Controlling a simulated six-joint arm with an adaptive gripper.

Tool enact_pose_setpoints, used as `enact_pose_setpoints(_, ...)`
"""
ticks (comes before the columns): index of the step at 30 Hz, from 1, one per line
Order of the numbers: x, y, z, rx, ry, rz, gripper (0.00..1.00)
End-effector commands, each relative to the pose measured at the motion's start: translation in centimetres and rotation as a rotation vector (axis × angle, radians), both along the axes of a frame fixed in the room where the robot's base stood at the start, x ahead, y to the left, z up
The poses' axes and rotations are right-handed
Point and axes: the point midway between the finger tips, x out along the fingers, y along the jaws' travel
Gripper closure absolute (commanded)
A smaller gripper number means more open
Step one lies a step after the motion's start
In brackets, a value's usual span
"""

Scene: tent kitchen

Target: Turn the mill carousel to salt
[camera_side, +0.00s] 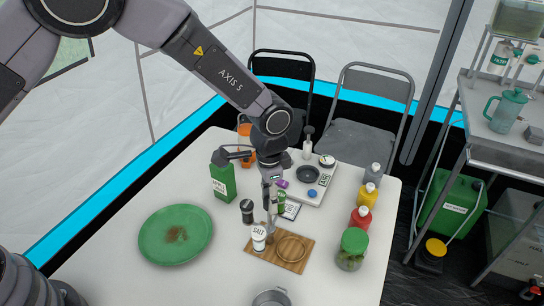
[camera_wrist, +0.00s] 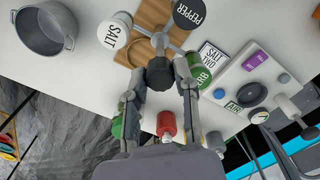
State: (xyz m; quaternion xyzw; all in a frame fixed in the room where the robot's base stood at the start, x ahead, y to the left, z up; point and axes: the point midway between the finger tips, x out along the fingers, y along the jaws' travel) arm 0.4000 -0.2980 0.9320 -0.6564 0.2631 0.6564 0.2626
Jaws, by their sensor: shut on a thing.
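The mill carousel has a central metal post with arms and a dark knob (camera_wrist: 160,73). It bears a white SALT mill (camera_side: 258,238), a dark PEPPER mill (camera_side: 247,211) and a green HERB mill (camera_side: 280,200). In the wrist view the SALT mill (camera_wrist: 114,31) is left of the post, the PEPPER mill (camera_wrist: 188,12) is above right and the HERB mill (camera_wrist: 200,70) is partly behind a finger. My gripper (camera_side: 270,201) points down over the carousel. In the wrist view its fingers (camera_wrist: 161,82) are shut on the knob. A "SALT TWO" card (camera_wrist: 213,56) lies beside it.
A wooden board (camera_side: 290,262) lies beside the SALT mill. A green plate (camera_side: 152,236) and green bottle (camera_side: 223,182) stand left. A white AIR panel (camera_side: 310,190), red bottle (camera_side: 360,218), yellow bottle (camera_side: 367,195) and green-lidded jar (camera_side: 352,248) are right. A metal pot (camera_wrist: 45,28) is near the front.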

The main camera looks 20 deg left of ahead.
Motion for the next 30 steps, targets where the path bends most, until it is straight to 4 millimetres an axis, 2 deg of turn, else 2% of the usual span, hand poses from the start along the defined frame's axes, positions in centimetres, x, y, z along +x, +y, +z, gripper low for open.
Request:
enact_pose_setpoints(11, 0.0, -0.03, -0.03, 0.001, -0.001, 0.228, 1.0)
enact_pose_setpoints(30, 0.01, -0.03, -0.07, 0.0, 0.0, 0.835, 1.0)
